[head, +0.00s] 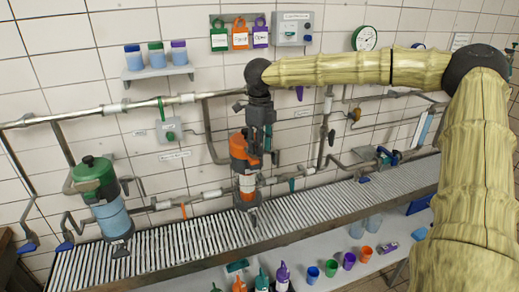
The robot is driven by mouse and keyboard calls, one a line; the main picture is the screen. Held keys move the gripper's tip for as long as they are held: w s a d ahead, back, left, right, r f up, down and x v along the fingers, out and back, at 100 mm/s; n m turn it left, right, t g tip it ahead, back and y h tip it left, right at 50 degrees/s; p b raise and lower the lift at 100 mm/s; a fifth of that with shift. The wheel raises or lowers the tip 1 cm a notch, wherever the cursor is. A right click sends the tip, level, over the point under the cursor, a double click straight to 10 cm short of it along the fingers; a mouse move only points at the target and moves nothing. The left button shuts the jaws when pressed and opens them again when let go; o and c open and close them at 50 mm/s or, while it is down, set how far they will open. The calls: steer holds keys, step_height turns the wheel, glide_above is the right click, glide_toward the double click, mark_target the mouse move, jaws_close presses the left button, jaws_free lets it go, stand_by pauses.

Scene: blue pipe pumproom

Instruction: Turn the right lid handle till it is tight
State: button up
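The right vessel has an orange lid (238,147) and a white and orange body (247,183). It stands in the pipe run near the middle of the head view. My dark gripper (265,143) hangs down from above, over the lid's right side as seen here. The finger opening is too small and dark to judge. The left vessel has a green lid (95,172) with a dark knob on top and a blue body (112,217).
Pipes run along the tiled wall around both vessels. A slatted grey bench (180,243) lies below. A wall shelf (158,71) holds several jars. Coloured tags (240,37) and a grey control box (293,29) hang above. Cups and bottles stand on a lower white surface (400,245).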

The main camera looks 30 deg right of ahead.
steer(key=shift+s+f+p, duration=0.3)
steer(key=shift+f, duration=0.45)
steer(key=shift+w+f, duration=0.15)
steer(key=shift+f, duration=0.6)
steer(key=shift+r, duration=0.1)
steer(key=shift+c, duration=0.4)
jaws_close()
